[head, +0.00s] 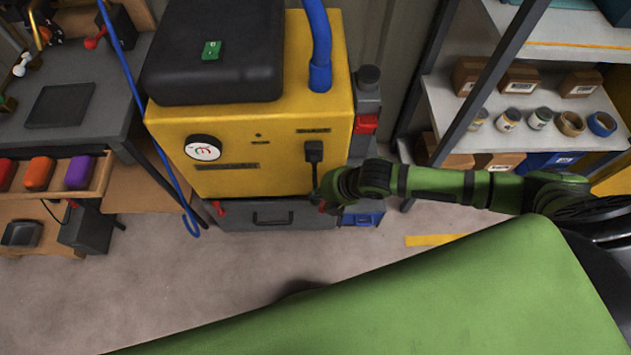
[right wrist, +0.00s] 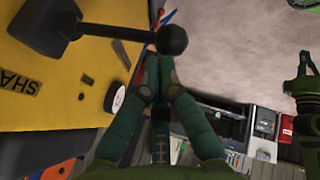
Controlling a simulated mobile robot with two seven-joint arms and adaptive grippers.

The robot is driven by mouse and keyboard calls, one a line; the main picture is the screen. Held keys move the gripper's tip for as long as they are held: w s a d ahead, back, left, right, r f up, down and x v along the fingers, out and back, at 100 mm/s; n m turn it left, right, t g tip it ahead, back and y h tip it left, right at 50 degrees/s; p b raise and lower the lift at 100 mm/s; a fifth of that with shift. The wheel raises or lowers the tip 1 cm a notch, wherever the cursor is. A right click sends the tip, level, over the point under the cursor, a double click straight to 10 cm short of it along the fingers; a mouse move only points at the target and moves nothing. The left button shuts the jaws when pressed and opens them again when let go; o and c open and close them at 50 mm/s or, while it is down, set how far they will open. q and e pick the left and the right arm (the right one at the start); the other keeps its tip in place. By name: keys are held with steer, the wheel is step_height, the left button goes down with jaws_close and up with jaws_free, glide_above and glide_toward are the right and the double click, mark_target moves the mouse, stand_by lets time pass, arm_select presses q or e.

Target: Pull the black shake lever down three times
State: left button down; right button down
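The black shake lever (head: 314,155) is on the front of the yellow machine (head: 270,165), right of its dial. In the head view its arm hangs down toward my right gripper (head: 325,203). The right wrist view shows the lever's square mount, its rod and its round black knob (right wrist: 172,40). My right gripper's fingers (right wrist: 158,62) are together, with nothing visible between them. Their tips are at the knob's near side; I cannot tell whether they touch it.
A blue hose (head: 318,45) rises from the machine's top, beside a black cover (head: 215,50). A red button box (head: 366,124) sits on its right side. Shelves (head: 545,105) with jars and boxes stand at right, a workbench (head: 80,100) at left. Floor in front is clear.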

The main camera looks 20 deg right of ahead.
stand_by(0.3)
step_height(320, 180, up, 6)
steer(key=w+p, duration=0.2)
steer(key=p, duration=0.3)
steer(key=shift+d+p, duration=0.3)
steer(key=shift+d, duration=0.05)
steer(key=shift+w+r, duration=0.1)
steer(key=r+p, duration=0.1)
steer(key=w+r+p, duration=0.1)
steer(key=r, duration=0.1)
steer(key=r+p, duration=0.1)
steer(key=shift+w+d+r+p, duration=0.2)
steer(key=shift+w+r+p, duration=0.1)
steer(key=shift+p, duration=0.05)
stand_by(2.1)
